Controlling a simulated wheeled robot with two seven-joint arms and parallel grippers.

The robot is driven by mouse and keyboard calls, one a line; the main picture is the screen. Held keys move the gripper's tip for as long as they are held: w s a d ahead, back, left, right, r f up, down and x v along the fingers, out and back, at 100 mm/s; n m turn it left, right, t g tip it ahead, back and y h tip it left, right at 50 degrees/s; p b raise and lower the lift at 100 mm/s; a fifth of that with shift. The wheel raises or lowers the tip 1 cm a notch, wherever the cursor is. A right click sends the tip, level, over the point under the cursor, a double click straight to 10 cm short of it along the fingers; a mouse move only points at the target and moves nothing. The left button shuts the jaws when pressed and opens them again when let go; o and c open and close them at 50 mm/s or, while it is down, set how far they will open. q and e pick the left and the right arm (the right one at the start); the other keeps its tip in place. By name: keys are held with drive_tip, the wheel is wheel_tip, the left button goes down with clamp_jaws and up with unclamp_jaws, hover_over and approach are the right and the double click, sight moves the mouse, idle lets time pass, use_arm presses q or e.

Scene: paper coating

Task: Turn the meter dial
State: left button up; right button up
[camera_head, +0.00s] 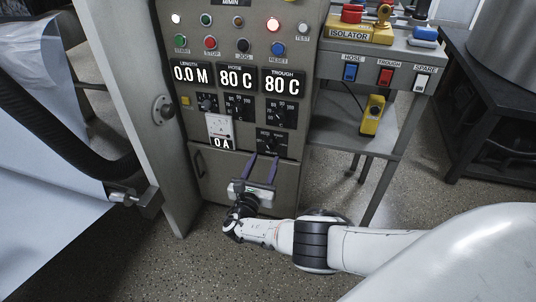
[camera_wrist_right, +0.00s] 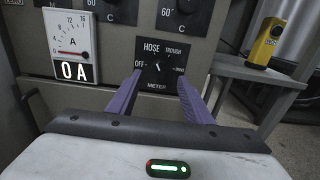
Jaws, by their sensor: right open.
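The meter dial (camera_head: 271,143) is a small black knob on a dark plate low on the grey control panel. In the right wrist view the dial (camera_wrist_right: 158,68) has the labels OFF, HOSE, TROUGH and METER around it. Its pointer is hard to read. My right gripper (camera_head: 262,160) is in front of the dial, with two purple fingers apart on either side of it. In the right wrist view the open fingers (camera_wrist_right: 167,78) flank the dial, and no contact shows. The ammeter (camera_wrist_right: 73,40) left of the dial reads 0 A. My left gripper is not in view.
Two more dials (camera_head: 239,107) (camera_head: 279,112) sit above, under displays reading 80 C. Buttons and lamps (camera_head: 242,45) line the panel top. A metal side table (camera_head: 370,140) with a yellow device (camera_head: 372,115) stands to the right. A grey post (camera_head: 135,100) stands left.

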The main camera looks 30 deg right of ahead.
sight(269, 149)
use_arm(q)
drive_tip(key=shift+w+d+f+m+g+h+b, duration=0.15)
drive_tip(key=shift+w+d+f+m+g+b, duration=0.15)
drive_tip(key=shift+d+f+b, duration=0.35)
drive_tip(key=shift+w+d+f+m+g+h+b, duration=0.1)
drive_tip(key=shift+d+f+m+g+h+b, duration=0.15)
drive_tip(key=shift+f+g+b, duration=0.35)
use_arm(e)
drive_tip(key=shift+x, duration=3)
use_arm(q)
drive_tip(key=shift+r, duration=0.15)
use_arm(e)
drive_tip(key=shift+f, duration=0.1)
drive_tip(key=c, duration=1.1)
drive_tip(key=shift+o, duration=0.2)
